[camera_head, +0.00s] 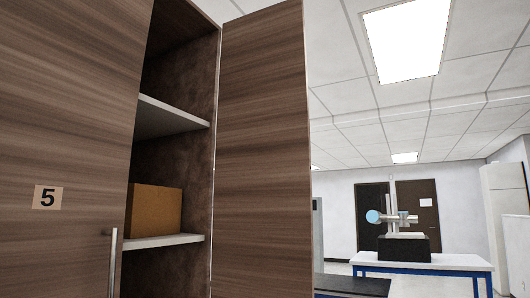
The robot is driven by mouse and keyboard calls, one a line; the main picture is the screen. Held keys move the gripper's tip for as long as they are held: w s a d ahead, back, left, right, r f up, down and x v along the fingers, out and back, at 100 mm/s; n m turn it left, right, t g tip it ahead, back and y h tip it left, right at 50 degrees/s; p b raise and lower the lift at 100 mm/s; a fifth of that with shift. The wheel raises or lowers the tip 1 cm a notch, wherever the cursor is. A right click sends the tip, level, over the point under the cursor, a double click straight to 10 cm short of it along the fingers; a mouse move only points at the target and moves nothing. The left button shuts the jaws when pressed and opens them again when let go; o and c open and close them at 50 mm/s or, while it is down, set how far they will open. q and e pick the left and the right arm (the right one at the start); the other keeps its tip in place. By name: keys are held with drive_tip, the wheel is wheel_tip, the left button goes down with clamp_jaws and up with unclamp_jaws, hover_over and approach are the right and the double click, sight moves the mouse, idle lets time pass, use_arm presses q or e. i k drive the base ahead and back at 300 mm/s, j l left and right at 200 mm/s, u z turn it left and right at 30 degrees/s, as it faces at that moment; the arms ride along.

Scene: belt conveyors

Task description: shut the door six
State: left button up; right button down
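A tall wooden cabinet fills the left of the head view. Its left door (60,130), marked with a 5 label (47,197), looks shut and has a vertical metal handle (112,262). The door to its right (262,150) stands open, swung out to the right, with no number visible on the face I see. Between the two doors the inside shows light shelves (168,118) and a brown box (154,210) on the lower one. Neither of my grippers is in view.
At the right, a white table with blue legs (425,262) carries a device on a black block (404,247). A dark flat surface (350,285) lies right of the open door. Some floor shows between.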

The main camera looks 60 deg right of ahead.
sight(263, 247)
drive_tip(key=l+u, duration=0.1)
drive_tip(key=l, duration=0.95)
drive_tip(key=l+u, duration=0.15)
drive_tip(key=l, duration=0.4)
drive_tip(key=l+u, duration=0.1)
drive_tip(key=l, duration=0.45)
drive_tip(key=k+l+u, duration=0.1)
drive_tip(key=l, duration=0.4)
drive_tip(key=k+l, duration=0.1)
drive_tip(key=l, duration=0.4)
drive_tip(key=l+u, duration=0.15)
drive_tip(key=l, duration=0.4)
drive_tip(key=k+l+u, duration=0.1)
drive_tip(key=l, duration=0.4)
drive_tip(key=k, duration=0.05)
